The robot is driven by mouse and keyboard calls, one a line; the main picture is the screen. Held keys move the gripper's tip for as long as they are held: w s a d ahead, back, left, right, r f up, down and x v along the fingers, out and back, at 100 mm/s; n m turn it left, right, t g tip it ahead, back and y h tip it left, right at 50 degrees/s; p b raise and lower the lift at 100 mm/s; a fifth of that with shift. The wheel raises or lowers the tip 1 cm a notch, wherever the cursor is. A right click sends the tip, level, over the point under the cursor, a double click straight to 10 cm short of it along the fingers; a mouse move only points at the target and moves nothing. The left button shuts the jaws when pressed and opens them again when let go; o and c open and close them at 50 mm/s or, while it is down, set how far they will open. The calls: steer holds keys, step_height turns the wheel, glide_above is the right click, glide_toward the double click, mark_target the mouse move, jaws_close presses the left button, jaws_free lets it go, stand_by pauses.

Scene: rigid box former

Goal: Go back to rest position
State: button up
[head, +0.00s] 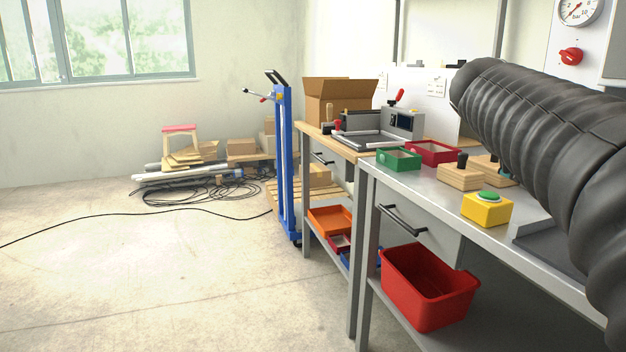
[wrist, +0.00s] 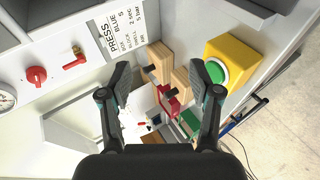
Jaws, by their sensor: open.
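My gripper (wrist: 166,95) shows in the wrist view with its two dark fingers spread apart, and nothing is between the fingertips. It hangs over the workbench, with wooden blocks and the yellow button box beyond it. In the head view my dark ribbed arm cover fills the right side, and the gripper itself is not visible there. The grey workbench (head: 437,195) runs along the right. The yellow box with a green button (head: 487,208) stands on it and also shows in the wrist view (wrist: 236,52).
Wooden blocks with dark knobs (head: 459,179), a green bin (head: 398,158) and a red bin (head: 433,152) are on the bench. A red crate (head: 428,290) sits on the lower shelf. A blue trolley (head: 285,160) stands at the bench's far end. The floor at left is mostly clear.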

steer(key=s+a+f+m+y, duration=0.1)
steer(key=s+a+f+y, duration=0.2)
steer(key=s+a+f, duration=0.3)
steer(key=s+a+f+m+y, duration=0.2)
steer(key=s+a+f, duration=0.5)
steer(key=f, duration=0.6)
steer(key=s+a+f+m+g+y, duration=0.1)
steer(key=s+a+f+y, duration=0.4)
steer(key=s+a+f, duration=0.2)
steer(key=a+f, duration=0.2)
steer(key=a, duration=0.1)
steer(key=shift+f+m, duration=0.3)
steer(key=shift+f, duration=0.05)
